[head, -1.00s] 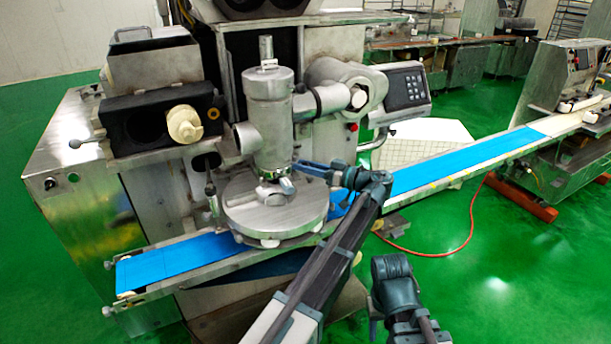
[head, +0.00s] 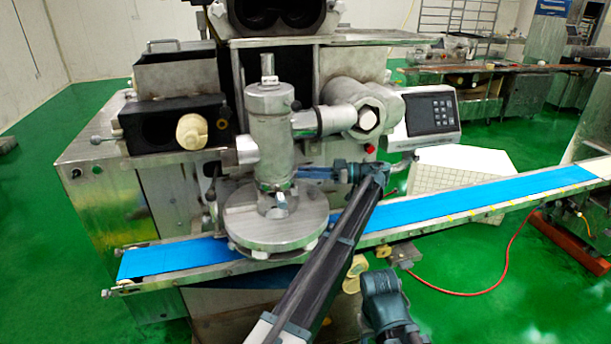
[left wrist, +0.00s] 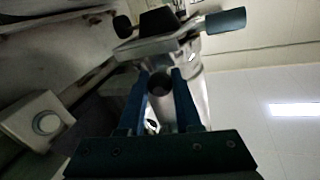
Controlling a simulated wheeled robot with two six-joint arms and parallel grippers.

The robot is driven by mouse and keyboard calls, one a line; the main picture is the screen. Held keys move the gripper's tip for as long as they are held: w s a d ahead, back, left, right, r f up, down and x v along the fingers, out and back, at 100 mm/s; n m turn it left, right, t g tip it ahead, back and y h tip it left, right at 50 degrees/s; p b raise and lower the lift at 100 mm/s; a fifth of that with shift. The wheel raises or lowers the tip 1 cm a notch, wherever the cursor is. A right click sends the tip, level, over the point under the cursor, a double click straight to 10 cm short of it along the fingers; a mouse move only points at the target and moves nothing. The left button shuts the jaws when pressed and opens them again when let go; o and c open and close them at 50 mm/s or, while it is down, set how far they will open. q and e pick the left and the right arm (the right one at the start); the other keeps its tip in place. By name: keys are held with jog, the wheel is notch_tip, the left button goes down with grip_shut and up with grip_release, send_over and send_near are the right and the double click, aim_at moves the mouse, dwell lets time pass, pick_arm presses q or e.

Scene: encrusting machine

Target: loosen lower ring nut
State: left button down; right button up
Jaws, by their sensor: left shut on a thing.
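The lower ring nut (head: 274,184) sits at the foot of the upright metal cylinder (head: 270,130), just above the round steel plate (head: 262,228). A small bright lug shows at its front. The exact contact is partly hidden in the head view. My right gripper is not seen; only part of my right arm shows.
A blue conveyor belt (head: 455,202) runs beneath the plate and out to the right. A red hose (head: 470,291) lies on the open green floor.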

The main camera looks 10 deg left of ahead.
pick_arm(q)
jog(key=shift+w+a+g, duration=0.15)
jog(key=shift+w+g, duration=0.1)
jog(key=shift+g, duration=0.05)
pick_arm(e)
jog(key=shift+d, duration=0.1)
pick_arm(q)
jog(key=c, duration=0.6)
grip_release()
